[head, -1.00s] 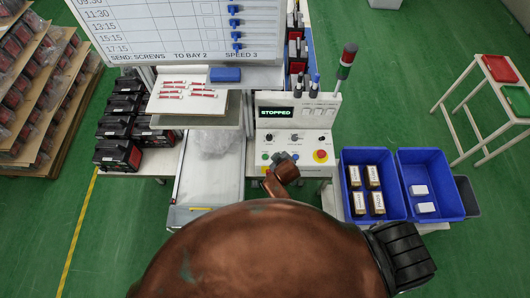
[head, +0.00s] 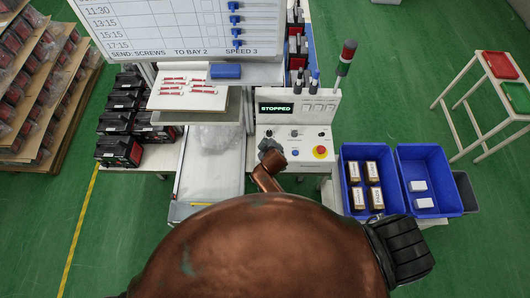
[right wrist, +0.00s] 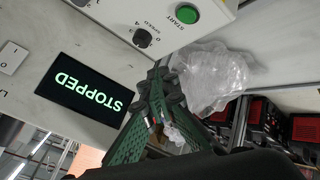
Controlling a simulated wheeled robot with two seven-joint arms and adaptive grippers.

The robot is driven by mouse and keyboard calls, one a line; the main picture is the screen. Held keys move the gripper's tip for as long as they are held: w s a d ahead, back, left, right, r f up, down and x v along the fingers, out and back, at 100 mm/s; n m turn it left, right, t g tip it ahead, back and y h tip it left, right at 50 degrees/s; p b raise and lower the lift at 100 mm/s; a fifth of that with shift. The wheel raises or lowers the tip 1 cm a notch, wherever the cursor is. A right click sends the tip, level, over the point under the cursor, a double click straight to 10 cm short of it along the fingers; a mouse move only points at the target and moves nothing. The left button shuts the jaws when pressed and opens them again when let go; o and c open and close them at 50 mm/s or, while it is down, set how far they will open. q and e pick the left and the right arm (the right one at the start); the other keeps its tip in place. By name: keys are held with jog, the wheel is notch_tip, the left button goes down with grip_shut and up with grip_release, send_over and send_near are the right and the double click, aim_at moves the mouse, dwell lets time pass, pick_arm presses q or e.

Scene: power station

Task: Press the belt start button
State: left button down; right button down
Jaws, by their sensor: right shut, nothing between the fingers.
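The belt control panel (head: 326,138) stands in the middle of the head view. Its display (head: 276,108) reads STOPPED, as it also does, upside down, in the right wrist view (right wrist: 85,90). The green button labelled START (right wrist: 187,14) shows at the top of the right wrist view, apart from the fingers. In the head view my right gripper hides it. My right gripper (head: 266,146) is shut and empty over the panel's left side. Its green-black fingers (right wrist: 165,88) point up toward the panel in the wrist view. My left gripper is not in view.
A red emergency knob (head: 320,152) and a blue button (head: 295,153) sit right of my gripper. A SPEED knob (right wrist: 142,38) is near START. A clear plastic bag (right wrist: 215,78) lies beside the panel. Blue bins (head: 429,208) stand at the right.

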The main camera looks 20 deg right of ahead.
notch_tip(320, 180, down, 6)
jog(key=b, duration=0.4)
jog(key=shift+r+b, duration=0.1)
jog(key=shift+b, duration=0.3)
jog(key=shift+f+b, duration=0.4)
jog(key=shift+f, duration=0.35)
jog(key=shift+f, duration=0.15)
jog(key=shift+f, duration=0.25)
jog(key=shift+f, duration=0.4)
dwell(0.8)
jog(key=shift+r, duration=0.1)
jog(key=shift+r+p, duration=0.7)
jog(key=shift+p, duration=0.05)
